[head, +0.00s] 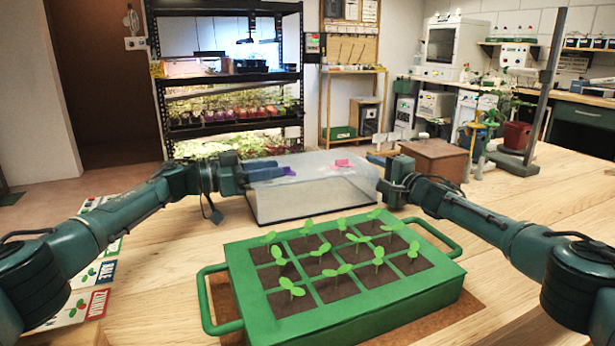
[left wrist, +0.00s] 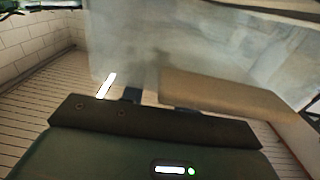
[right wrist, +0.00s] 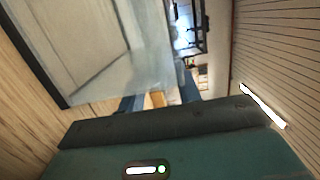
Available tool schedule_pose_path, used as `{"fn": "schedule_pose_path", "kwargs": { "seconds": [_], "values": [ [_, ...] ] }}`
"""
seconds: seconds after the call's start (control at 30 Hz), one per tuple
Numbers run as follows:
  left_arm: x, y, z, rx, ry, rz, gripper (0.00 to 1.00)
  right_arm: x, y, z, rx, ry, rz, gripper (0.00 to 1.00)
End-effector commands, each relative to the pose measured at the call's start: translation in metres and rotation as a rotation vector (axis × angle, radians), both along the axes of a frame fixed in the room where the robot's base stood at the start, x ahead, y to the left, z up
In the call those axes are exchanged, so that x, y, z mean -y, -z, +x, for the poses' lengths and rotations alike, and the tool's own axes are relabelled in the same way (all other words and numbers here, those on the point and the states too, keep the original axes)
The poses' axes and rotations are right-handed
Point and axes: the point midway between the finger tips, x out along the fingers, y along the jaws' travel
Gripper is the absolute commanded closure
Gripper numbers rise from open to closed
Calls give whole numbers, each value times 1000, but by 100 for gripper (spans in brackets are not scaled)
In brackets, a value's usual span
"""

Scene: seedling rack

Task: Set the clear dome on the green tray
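The clear dome (head: 312,200), a see-through box with a dark lower rim, stands on the table just behind the green tray (head: 343,322). The tray has side handles and several soil cells with seedlings. My left gripper (head: 277,172) is at the dome's upper left side; the dome wall (left wrist: 120,50) fills much of the left wrist view. My right gripper (head: 388,172) is at the dome's right side, and the dome (right wrist: 100,50) fills the left of the right wrist view. Both pairs of fingers look apart. I cannot tell whether they touch the dome.
A brown wooden box (head: 433,158) stands on the table right of the dome, behind my right gripper. Picture cards (head: 92,303) lie at the left table edge. A brown mat (head: 455,318) lies under the tray. The table right of the tray is mostly clear.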

Motion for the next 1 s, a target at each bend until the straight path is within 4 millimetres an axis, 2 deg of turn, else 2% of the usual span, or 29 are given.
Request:
{"fn": "schedule_pose_path", "kwargs": {
  "seconds": [0.3,0.67,1.0],
  "values": [
    [13,-1,4,1,1,0,70,-7,-2,9,3,-2,-3,66],
    [14,-1,5,1,0,0,71,-7,-3,9,2,-3,-2,67],
    [13,-1,5,1,0,0,99,-7,-3,9,2,-2,-2,95]
  ]
}}
